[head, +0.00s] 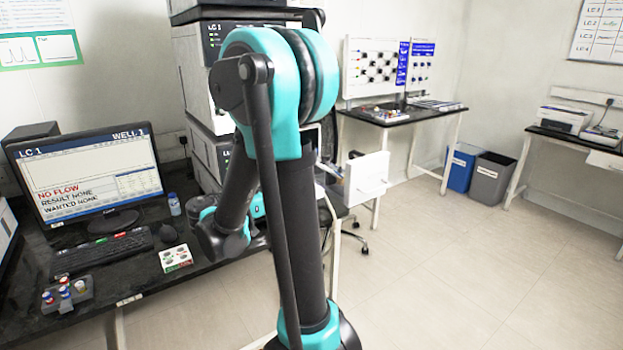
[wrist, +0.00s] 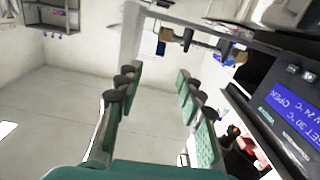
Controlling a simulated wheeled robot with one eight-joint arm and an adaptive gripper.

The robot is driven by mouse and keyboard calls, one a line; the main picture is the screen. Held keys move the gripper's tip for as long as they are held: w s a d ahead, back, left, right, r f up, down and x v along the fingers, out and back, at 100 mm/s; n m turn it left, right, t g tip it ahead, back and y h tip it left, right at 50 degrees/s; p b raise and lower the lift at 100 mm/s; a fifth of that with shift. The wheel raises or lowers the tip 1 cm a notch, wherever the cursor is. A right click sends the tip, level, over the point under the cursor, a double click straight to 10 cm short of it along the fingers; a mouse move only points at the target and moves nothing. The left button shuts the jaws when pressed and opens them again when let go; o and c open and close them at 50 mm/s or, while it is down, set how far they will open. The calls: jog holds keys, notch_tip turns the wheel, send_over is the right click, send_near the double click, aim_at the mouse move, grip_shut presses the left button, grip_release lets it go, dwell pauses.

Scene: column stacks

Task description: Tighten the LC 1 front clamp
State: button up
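The LC 1 stack (head: 192,62) stands behind my arm in the head view, and my arm hides much of its front. In the wrist view, a unit with a blue display (wrist: 290,122) at the right shows a set temperature of 30 C, a current one of 24 C and the word OPEN. A dark bar with brass-coloured and dark fittings (wrist: 190,38) crosses the top; I cannot tell which part is the front clamp. My gripper (wrist: 157,82) is open and empty, its fingers below and left of these fittings. The head view does not show the gripper clearly.
The monitor (head: 92,175) reads LC 1, WELL 1, NO FLOW, RESULT NONE, WANTED NONE. A vial rack (head: 68,294) and a white tray (head: 175,258) lie on the black bench. A white panel (head: 367,178) sticks out right of my arm. The floor (head: 470,270) at right is clear.

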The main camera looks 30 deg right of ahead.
jog(key=d, duration=0.5)
jog(key=w+d, duration=0.1)
jog(key=d, duration=1)
jog(key=shift+w+d+r, duration=0.25)
jog(key=shift+w+d, duration=0.05)
jog(key=shift+w, duration=0.05)
jog(key=shift+c, duration=0.5)
grip_shut()
